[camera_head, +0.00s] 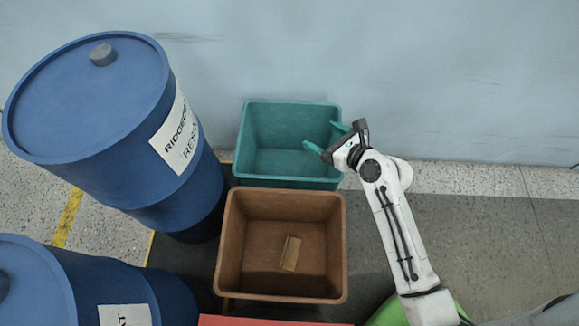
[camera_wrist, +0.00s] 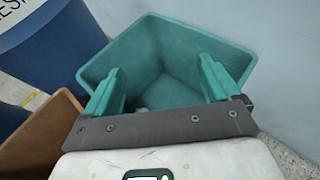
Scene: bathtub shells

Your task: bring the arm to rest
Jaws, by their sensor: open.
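My gripper (camera_head: 325,138) has teal fingers that stand apart with nothing between them. It is at the right side of the teal bin (camera_head: 248,176), with its fingers reaching over that bin's right rim in the head view. In the wrist view my gripper (camera_wrist: 158,88) points toward the teal bin (camera_wrist: 165,30), with the fingers in front of its opening. Its floor looks mostly bare, with a small pale patch between the fingers that I cannot identify. My white arm extends from the lower right up to the gripper.
A brown bin (camera_head: 226,245) stands in front of the teal bin, with a small tan block (camera_head: 290,253) inside. Blue drums (camera_head: 90,100) (camera_head: 45,285) stand at the left. A pale wall (camera_head: 450,80) runs behind. Grey floor (camera_head: 490,225) is open at the right.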

